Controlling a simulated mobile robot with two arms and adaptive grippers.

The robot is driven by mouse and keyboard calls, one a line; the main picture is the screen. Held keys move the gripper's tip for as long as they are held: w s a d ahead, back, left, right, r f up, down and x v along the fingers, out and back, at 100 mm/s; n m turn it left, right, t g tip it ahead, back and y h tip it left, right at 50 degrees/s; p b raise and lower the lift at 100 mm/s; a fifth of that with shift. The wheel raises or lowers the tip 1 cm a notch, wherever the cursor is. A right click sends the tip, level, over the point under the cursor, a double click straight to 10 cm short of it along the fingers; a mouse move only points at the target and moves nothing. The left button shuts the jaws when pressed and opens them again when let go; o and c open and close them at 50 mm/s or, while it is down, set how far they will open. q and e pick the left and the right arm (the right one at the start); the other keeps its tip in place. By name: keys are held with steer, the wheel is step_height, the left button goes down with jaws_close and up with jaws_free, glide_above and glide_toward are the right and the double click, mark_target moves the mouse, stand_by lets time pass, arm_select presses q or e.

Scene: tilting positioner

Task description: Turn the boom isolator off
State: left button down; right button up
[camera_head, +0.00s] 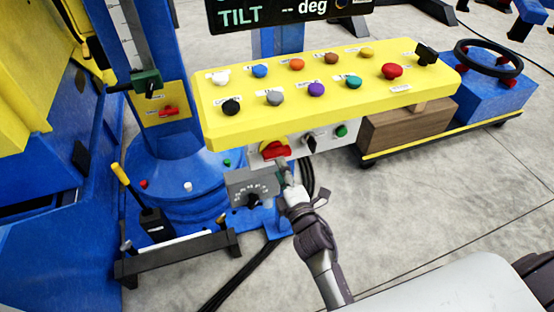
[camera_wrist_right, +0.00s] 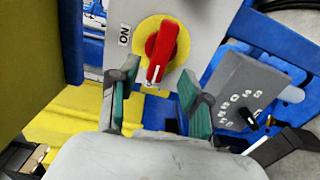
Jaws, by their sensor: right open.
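A red rotary isolator handle (camera_head: 276,150) on a yellow disc sits on the grey panel under the yellow console. In the right wrist view the red handle (camera_wrist_right: 161,50) stands on its yellow disc, with an ON label (camera_wrist_right: 124,35) to its left. Its white-marked end points down in that picture, toward the gap between my fingers. My right gripper (camera_head: 284,174) is just below the handle in the head view. In the wrist view its green-padded fingers (camera_wrist_right: 155,103) are open, one to each side below the handle, with nothing between them. My left gripper is not in view.
Another red handle (camera_head: 169,111) is on a yellow plate on the blue column. A grey dial box (camera_head: 252,184) is close beside my right gripper. A black switch (camera_head: 309,141) and green button (camera_head: 341,131) share the panel. The yellow console (camera_head: 330,112) overhangs it.

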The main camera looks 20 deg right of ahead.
steer(key=shift+s, duration=0.7)
steer(key=s+f+m+g+p, duration=0.1)
steer(key=s+f+m+g, duration=0.45)
steer(key=f, duration=0.95)
steer(key=s+f+m+g+p, duration=0.25)
steer(key=s+f, duration=0.65)
steer(key=f, duration=0.5)
steer(key=s+d+f+m+g, duration=0.2)
steer(key=s+f+g, duration=0.1)
steer(key=s, duration=0.6)
steer(key=s+d+f+m+g, duration=0.2)
steer(key=s+f, duration=0.4)
steer(key=s, duration=0.4)
steer(key=s+d+f+m+g, duration=0.3)
steer(key=s+f+m+g, duration=0.1)
steer(key=s, duration=0.6)
steer(key=shift+s+f+h+p, duration=0.2)
steer(key=shift+f+h+p, duration=0.1)
steer(key=shift+f+p, duration=0.1)
